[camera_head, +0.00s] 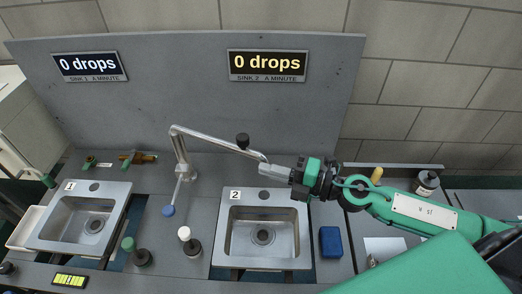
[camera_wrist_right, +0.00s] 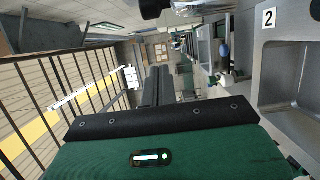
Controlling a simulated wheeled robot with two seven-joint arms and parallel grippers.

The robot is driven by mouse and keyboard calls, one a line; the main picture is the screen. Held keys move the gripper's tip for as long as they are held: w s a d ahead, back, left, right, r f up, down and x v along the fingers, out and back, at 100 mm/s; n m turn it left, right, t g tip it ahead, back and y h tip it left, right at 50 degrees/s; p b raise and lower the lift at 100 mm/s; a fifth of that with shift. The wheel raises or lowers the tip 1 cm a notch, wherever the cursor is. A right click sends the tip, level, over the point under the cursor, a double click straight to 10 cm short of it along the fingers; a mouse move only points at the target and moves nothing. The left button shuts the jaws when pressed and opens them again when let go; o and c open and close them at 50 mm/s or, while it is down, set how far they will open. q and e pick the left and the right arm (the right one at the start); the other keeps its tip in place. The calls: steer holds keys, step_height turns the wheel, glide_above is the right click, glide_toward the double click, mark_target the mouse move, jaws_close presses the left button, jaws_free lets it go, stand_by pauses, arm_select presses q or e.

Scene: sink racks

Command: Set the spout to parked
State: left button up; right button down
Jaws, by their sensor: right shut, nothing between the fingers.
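The spout (camera_head: 215,139) is a thin metal tube on a post between the two sinks. It reaches to the right, and its end lies above the back edge of sink 2 (camera_head: 225,237). A black knob (camera_head: 242,140) sits on the tube near that end. My right gripper (camera_head: 264,169) is shut and empty, with its tips close to the spout's end. I cannot tell whether they touch it. The gripper's dark fingers also show in the wrist view (camera_wrist_right: 155,85). A lever with a blue knob (camera_head: 168,210) hangs from the post. My left gripper is out of view.
Sink 1 (camera_head: 112,230) is at the left. A green-topped knob (camera_head: 142,257) and a white-topped knob (camera_head: 186,240) stand between the sinks. A blue block (camera_head: 330,242) lies right of sink 2. The grey back panel (camera_head: 180,85) carries two displays reading 0 drops.

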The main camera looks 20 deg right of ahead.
steer(key=p+x, duration=0.7)
steer(key=x, duration=0.3)
steer(key=d, duration=0.1)
steer(key=w+d+b, duration=0.1)
steer(key=d+b, duration=0.1)
steer(key=shift+w+d, duration=0.3)
steer(key=shift+d, duration=0.1)
steer(key=shift+d, duration=0.1)
